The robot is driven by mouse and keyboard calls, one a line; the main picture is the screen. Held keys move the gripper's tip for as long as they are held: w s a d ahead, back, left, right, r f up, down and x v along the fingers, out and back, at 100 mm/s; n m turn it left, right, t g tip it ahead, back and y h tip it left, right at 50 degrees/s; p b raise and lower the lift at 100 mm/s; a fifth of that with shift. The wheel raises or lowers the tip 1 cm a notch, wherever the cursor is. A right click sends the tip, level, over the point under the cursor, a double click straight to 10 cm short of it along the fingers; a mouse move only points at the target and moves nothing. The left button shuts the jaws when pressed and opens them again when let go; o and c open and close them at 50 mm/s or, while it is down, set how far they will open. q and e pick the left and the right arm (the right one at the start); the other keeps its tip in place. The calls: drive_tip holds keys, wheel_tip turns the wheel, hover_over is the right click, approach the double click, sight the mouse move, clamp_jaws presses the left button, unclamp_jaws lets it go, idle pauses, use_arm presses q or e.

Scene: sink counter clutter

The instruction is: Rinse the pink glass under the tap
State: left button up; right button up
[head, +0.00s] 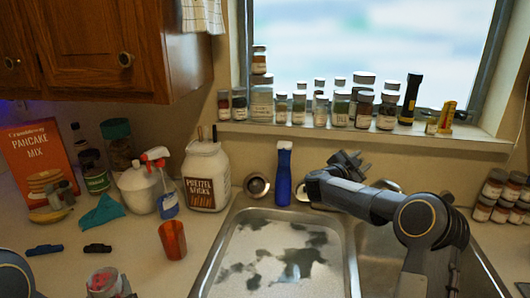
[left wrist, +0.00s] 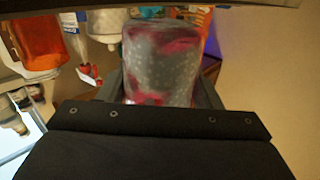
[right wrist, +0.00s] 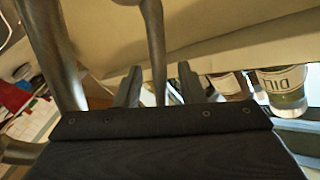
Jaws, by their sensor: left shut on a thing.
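The pink glass (head: 103,284), clear with pink-red patches, is at the bottom left of the head view, left of the sink. In the left wrist view the glass (left wrist: 165,62) fills the space between the fingers of my left gripper (left wrist: 165,92), which is shut on it. My right gripper (head: 347,163) is behind the sink, in front of the window sill. In the right wrist view its fingers (right wrist: 159,88) are apart, with a grey metal tube (right wrist: 153,35), seemingly the tap, showing between them. My right arm hides most of the tap in the head view.
The double sink (head: 222,248) has a pale, dark-patched left basin. An orange cup (head: 173,240) stands on the counter left of it. A blue bottle (head: 284,178) stands behind the sink. A spray bottle (head: 166,200) and pretzel jar (head: 206,180) stand left. Several jars line the sill.

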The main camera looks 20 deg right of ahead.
drive_tip(key=shift+c, duration=0.3)
clamp_jaws()
